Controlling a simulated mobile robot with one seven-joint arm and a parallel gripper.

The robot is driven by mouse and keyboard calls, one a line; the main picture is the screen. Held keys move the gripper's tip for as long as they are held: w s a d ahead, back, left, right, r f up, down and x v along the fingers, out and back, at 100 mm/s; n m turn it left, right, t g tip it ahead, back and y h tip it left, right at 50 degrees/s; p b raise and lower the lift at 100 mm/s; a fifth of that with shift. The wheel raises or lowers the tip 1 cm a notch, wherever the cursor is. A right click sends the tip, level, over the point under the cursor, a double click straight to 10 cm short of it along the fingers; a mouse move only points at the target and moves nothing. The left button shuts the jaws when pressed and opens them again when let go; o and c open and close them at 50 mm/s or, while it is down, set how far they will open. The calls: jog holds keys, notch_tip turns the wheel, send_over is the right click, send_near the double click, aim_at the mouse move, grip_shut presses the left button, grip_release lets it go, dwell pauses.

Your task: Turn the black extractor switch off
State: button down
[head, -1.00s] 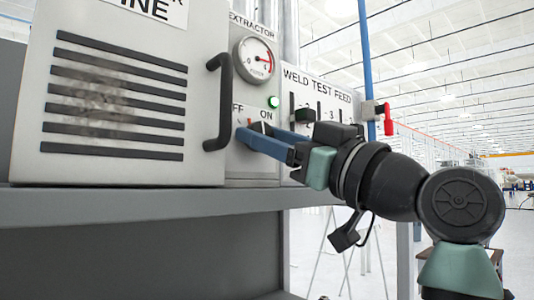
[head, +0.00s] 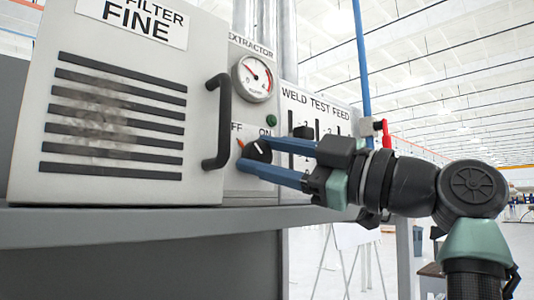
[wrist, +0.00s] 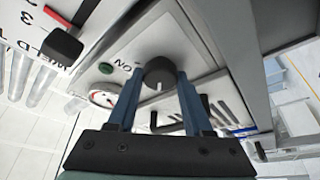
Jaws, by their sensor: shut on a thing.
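The black extractor switch (head: 259,150) is a round knob on the grey extractor panel (head: 235,185), under the OFF and ON labels. A white line shows on its face, and an orange mark sits beside it near OFF. My gripper (head: 252,155) is shut on the knob, one blue finger above it and one below. In the wrist view the knob (wrist: 160,70) sits between the two fingertips (wrist: 160,78). The green lamp (head: 271,120) above ON is dark. The gauge (head: 254,78) needle points to the upper left.
A black handle (head: 219,122) stands out from the filter box (head: 120,185) just left of the knob. The weld test feed panel (head: 345,115) with black levers and a red valve handle (head: 386,134) are on the right. A grey shelf (head: 120,228) runs below.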

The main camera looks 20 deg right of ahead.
dwell(0.4)
jog(key=shift+c, duration=1.5)
grip_release()
jog(key=b+v, duration=0.5)
jog(key=v, duration=0.8)
jog(key=shift+d+r, duration=0.1)
